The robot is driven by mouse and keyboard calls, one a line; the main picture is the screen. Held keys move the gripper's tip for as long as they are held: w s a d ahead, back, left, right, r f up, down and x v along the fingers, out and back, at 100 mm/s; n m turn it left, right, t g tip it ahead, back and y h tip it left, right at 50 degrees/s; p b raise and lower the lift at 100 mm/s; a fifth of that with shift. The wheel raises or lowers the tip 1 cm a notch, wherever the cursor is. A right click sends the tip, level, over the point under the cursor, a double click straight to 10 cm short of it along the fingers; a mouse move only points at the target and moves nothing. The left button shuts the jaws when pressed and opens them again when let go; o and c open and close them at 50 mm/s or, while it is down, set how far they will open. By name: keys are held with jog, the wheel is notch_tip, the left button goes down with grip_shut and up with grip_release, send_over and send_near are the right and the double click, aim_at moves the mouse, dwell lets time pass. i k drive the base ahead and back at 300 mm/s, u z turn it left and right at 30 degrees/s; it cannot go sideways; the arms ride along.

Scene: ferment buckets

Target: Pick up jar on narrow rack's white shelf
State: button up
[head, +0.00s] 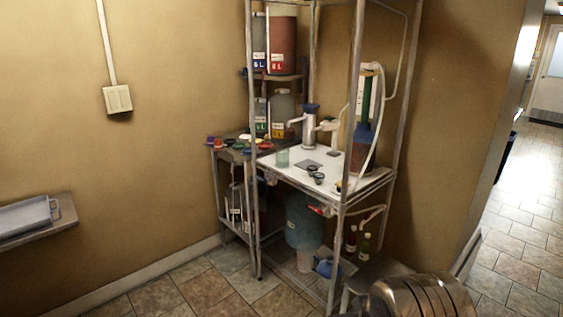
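A small clear greenish jar (282,157) stands upright near the left front of the white shelf (345,185) of the narrow metal rack (249,130). It looks like a glass cylinder, and its contents are too small to tell. My gripper is not in view.
A blue bucket (304,220) and bottles (364,245) sit below. A ribbed metal cylinder (425,298) is at bottom right. Tiled floor at lower left is clear.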

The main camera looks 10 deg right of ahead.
aim_at(283, 155)
jog(key=u, duration=0.3)
jog(key=i, duration=0.65)
jog(key=u, duration=0.7)
jog(key=i, duration=1.45)
jog(key=z, duration=0.5)
jog(key=i, duration=1.1)
jog(key=z, duration=0.35)
